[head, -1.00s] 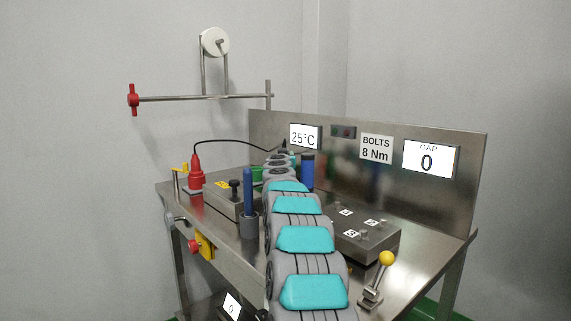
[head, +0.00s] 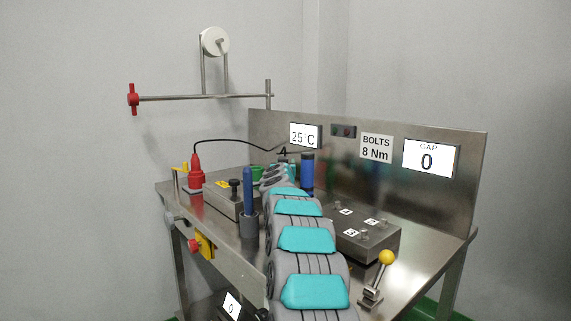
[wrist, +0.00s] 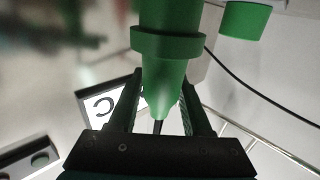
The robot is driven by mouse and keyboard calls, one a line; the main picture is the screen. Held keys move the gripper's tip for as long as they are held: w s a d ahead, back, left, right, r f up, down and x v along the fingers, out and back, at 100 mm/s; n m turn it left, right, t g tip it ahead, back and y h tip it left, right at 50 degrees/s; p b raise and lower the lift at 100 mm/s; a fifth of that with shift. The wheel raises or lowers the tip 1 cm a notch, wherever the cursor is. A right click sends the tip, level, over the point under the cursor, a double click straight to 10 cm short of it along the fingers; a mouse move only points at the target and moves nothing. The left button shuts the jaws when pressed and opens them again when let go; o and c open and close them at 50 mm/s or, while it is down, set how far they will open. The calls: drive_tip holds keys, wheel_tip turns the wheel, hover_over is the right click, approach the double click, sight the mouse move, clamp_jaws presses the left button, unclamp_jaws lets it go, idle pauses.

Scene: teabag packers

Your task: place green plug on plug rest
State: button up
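The green plug (wrist: 166,75) is large in the wrist view, with a wide collar and a body tapering to a dark cable end. My gripper (wrist: 162,92) has a finger along each side of it and appears shut on it; the exact contact is partly hidden behind the plug. In the head view my gripper (head: 284,153) is at the far end of my arm, in front of the back panel, small and mostly hidden. A small green piece (head: 257,173) shows just left of my arm. I cannot tell which thing is the plug rest.
A red plug (head: 195,170) with a black cable stands at the table's left end. A grey box (head: 222,198), a blue-handled tool (head: 248,190) and a blue cylinder (head: 307,172) stand close to my arm. Right are a numbered block (head: 362,232) and a yellow-knobbed lever (head: 387,258).

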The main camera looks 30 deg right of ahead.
drive_tip(key=shift+o, duration=1.1)
drive_tip(key=shift+r, duration=0.1)
drive_tip(key=shift+s, duration=0.1)
drive_tip(key=shift+s+a+b, duration=0.45)
drive_tip(key=shift+s+b, duration=0.05)
drive_tip(key=shift+b, duration=0.1)
drive_tip(key=b+v, duration=0.4)
drive_tip(key=v, duration=0.6)
drive_tip(key=shift+s+a, duration=0.15)
drive_tip(key=shift+s, duration=0.05)
